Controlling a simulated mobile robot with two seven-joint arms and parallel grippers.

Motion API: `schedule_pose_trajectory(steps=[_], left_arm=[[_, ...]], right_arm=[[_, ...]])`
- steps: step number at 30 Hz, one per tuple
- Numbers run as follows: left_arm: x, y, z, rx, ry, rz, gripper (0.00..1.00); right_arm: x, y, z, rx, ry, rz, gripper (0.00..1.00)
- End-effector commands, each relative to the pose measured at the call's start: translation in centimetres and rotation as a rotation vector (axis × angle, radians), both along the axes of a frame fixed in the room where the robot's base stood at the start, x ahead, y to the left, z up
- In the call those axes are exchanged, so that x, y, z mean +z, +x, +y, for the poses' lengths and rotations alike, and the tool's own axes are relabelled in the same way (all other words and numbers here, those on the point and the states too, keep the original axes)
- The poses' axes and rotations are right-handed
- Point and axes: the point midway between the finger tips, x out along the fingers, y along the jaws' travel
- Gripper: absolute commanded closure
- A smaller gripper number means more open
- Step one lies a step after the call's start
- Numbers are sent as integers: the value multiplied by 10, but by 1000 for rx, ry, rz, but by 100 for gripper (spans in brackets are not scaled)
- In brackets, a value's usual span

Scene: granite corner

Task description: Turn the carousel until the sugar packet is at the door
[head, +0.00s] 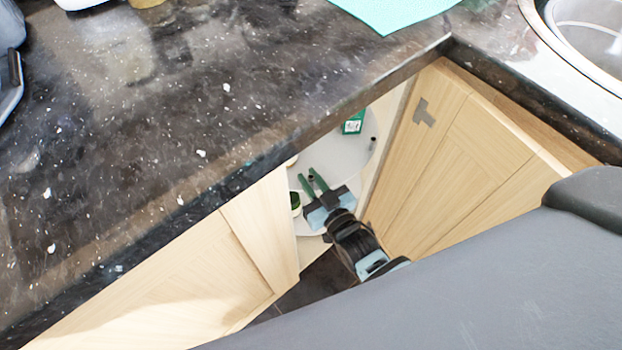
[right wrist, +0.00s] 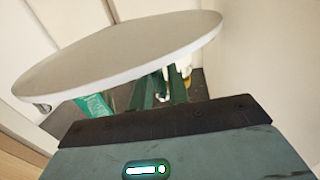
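The carousel's round grey tray (head: 345,155) shows through the open corner cupboard. In the right wrist view a pale disc (right wrist: 120,55) spans the upper part, above my fingers. My right gripper (head: 309,179) reaches into the opening; its two green fingers are apart with nothing visible between them. The fingers also show in the right wrist view (right wrist: 160,90), under the disc. A green box (head: 353,122) stands towards the back of the tray; a green item (right wrist: 95,106) shows left of the fingers in the wrist view. I cannot make out the sugar packet for certain. My left gripper is not in view.
The wooden door (head: 465,165) stands open on the right, and a wooden cabinet front (head: 190,285) closes the left. The dark worktop (head: 150,130) overhangs the opening. A dark green round item (head: 295,203) is just left of my gripper. White and yellow items (right wrist: 186,72) sit beyond the fingers.

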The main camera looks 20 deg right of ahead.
Motion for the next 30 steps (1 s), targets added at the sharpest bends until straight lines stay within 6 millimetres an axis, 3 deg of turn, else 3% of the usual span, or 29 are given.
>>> schedule_pose_trajectory(steps=[4,19,30], left_arm=[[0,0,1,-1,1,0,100],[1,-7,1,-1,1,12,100],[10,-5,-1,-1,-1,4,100]], right_arm=[[0,0,0,0,0,0,100],[0,-2,-5,0,-1,0,100],[1,-6,-31,-1,-3,0,100]])
